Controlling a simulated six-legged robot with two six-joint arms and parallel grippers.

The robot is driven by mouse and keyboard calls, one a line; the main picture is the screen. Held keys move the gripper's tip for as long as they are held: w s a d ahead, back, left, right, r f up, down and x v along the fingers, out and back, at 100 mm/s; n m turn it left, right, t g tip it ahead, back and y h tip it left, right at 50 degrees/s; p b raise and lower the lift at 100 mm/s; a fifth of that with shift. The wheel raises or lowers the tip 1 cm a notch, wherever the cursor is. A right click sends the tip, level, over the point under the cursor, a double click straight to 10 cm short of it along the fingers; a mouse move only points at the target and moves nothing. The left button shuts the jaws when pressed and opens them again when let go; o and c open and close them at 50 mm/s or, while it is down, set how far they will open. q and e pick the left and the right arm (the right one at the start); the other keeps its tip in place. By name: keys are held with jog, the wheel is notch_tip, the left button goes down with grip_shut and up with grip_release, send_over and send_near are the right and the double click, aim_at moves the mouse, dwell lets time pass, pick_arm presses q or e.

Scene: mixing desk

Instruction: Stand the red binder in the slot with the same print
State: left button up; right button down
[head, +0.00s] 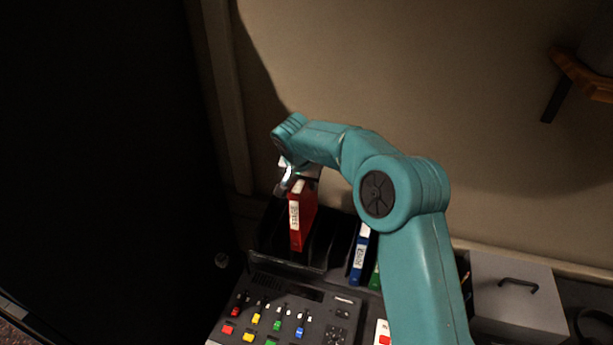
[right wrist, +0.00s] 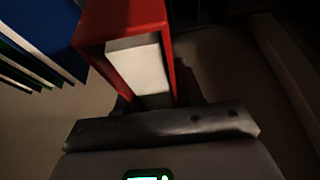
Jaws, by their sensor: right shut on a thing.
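The red binder (head: 301,220) is upright, its white spine label with dark print facing me; the print is too small to read. My right gripper (head: 291,176) is shut on its upper end from behind. In the right wrist view, the red binder (right wrist: 122,22) shows its red covers around a pale page block, with the gripper (right wrist: 158,98) around its near end. The black slotted rack (head: 318,262) is under and around the binder's lower part. I cannot tell whether the binder rests on the rack floor. The slot prints are not legible. My left gripper is out of view.
A blue binder (head: 359,256) and a green binder (head: 375,278) stand in the rack's right part, partly behind my right arm. The mixing desk (head: 262,295) with coloured buttons is in front. A grey box (head: 520,290) with a handle is at right. The wall is close behind.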

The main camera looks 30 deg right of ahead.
jog(key=shift+w+f+b, duration=0.1)
jog(key=shift+f+b, duration=2.1)
jog(key=shift+f, duration=2.7)
jog(key=shift+b, duration=0.8)
jog(key=shift+f+b, duration=0.3)
jog(key=shift+b, duration=0.1)
jog(key=c, duration=0.6)
grip_release()
jog(key=shift+c, duration=0.2)
